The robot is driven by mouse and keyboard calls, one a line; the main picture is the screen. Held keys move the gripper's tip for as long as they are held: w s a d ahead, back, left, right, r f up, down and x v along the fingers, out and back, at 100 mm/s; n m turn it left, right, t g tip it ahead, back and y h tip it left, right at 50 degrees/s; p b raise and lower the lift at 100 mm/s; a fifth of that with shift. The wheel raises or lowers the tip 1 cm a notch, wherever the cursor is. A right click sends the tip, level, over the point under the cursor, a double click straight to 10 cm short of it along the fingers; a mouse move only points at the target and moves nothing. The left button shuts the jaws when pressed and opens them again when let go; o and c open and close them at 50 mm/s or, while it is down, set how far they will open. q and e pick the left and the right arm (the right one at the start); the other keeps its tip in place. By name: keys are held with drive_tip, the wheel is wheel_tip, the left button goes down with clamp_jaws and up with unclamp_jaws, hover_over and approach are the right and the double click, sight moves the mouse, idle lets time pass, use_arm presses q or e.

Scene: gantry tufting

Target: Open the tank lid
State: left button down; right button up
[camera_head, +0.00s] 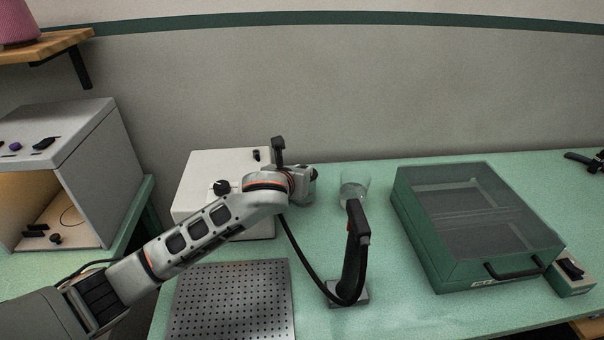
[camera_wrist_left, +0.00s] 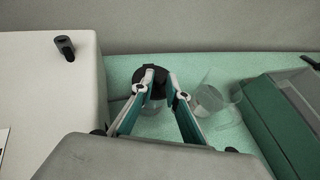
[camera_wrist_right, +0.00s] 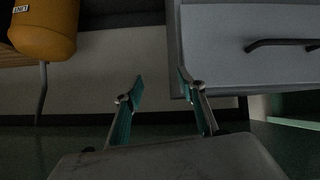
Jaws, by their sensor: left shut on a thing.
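The tank lid (camera_wrist_left: 151,74) is a dark round cap between my left fingertips in the left wrist view. Below it shows part of a clear tank (camera_wrist_left: 153,106); I cannot tell whether the lid is seated on it or slightly raised. My left gripper (camera_wrist_left: 160,76) is shut on the lid. In the head view my left gripper (camera_head: 311,176) is beside the white box, and it and the wrist hide the lid and tank. My right gripper (camera_wrist_right: 160,86) is open and empty in the right wrist view, low before a grey drawer front; it is outside the head view.
A white box (camera_head: 205,168) with a black knob stands left of the gripper. A clear cup (camera_head: 355,188), a black handheld tool (camera_head: 355,255) and a green lidded case (camera_head: 480,225) are to the right. A perforated plate (camera_head: 230,300) lies in front. An orange container (camera_wrist_right: 45,28) shows in the right wrist view.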

use_arm(q)
drive_tip(key=r+g, duration=0.1)
drive_tip(key=w+r+g, duration=0.1)
drive_tip(key=shift+w+a+n+g, duration=0.15)
drive_tip(key=shift+n+g, duration=0.15)
drive_tip(key=shift+w+a+r+n+g+h, duration=0.1)
drive_tip(key=shift+w+r+n+g+h, duration=0.1)
drive_tip(key=shift+w+r+g, duration=0.45)
drive_tip(key=shift+w+a+r+n+g+h, duration=0.1)
drive_tip(key=shift+w+r+n+g, duration=0.2)
drive_tip(key=shift+g, duration=0.65)
drive_tip(key=shift+f, duration=0.15)
drive_tip(key=c, duration=2)
unclamp_jaws()
drive_tip(key=shift+w, duration=0.1)
drive_tip(key=shift+c, duration=0.2)
drive_tip(key=v, duration=1.2)
